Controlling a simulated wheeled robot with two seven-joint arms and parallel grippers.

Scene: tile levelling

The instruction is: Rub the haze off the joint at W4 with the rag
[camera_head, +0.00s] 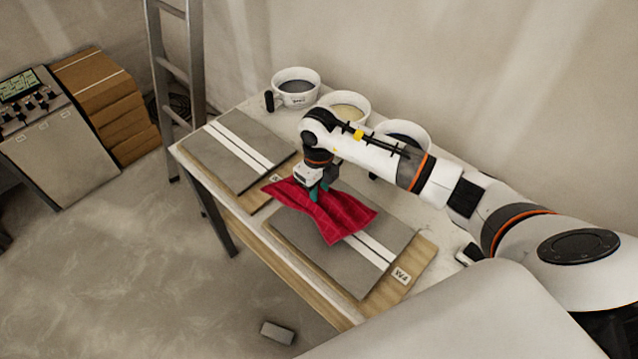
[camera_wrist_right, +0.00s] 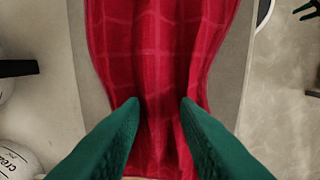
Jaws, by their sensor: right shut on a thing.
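The red rag (camera_head: 330,208) hangs from my right gripper (camera_head: 318,190) and lies spread over the grey tile panel marked W4 (camera_head: 330,262). Its pale joint (camera_head: 369,250) shows to the lower right of the rag; the part under the rag is hidden. In the right wrist view the rag (camera_wrist_right: 160,50) fills the middle, between and beyond the green fingertips (camera_wrist_right: 160,105). My right gripper is shut on the rag, above the upper end of the W4 panel. I cannot tell how firmly the rag touches the tile. My left gripper is not in view.
A second tile panel (camera_head: 222,158) with a pale joint lies at the table's left. Several bowls stand along the back: one with dark filling (camera_head: 296,88), one with cream filling (camera_head: 345,106), and another behind my arm. A stepladder (camera_head: 182,80) stands behind the table.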

